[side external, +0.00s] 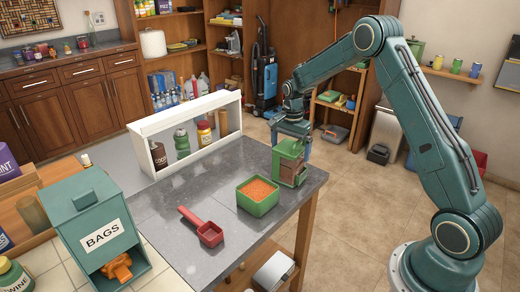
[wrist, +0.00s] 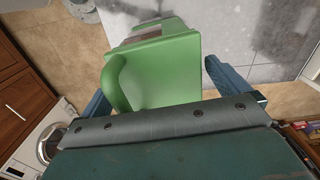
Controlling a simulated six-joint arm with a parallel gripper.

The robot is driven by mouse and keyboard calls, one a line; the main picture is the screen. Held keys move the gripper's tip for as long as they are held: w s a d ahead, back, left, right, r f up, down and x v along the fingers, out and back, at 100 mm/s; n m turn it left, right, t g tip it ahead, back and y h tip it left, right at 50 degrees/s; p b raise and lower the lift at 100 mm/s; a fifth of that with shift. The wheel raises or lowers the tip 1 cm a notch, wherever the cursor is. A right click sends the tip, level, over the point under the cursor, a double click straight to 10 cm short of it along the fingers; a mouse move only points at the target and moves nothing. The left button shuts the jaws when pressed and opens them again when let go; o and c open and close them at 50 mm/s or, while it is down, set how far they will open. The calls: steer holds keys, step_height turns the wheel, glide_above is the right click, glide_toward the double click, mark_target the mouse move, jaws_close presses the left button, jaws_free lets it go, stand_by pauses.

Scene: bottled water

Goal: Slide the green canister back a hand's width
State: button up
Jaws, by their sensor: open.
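The green canister (side external: 288,164) stands upright near the right far corner of the grey tabletop (side external: 180,255). It has a green top and base and a see-through side with brown contents. My gripper (side external: 291,141) is over its upper part. In the wrist view the canister's green top and looped handle (wrist: 150,75) lie between my gripper's two blue fingers (wrist: 156,84). The fingers are open, with a gap on the right side; whether the left finger touches the handle I cannot tell. The canister's lower part is mostly hidden in the wrist view.
A green tub of orange grains (side external: 258,195) stands just in front of the canister, and a red scoop (side external: 207,232) lies left of it. A white shelf (side external: 187,112) with bottles runs along the far left edge. The table's right edge is close to the canister.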

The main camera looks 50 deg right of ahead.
steer(key=c, duration=1.3)
steer(key=shift+c, duration=0.2)
steer(key=shift+w, duration=0.2)
steer(key=w, duration=0.9)
steer(key=shift+w, duration=0.3)
steer(key=o, duration=1.3)
steer(key=shift+o, duration=0.2)
steer(key=shift+r, duration=0.1)
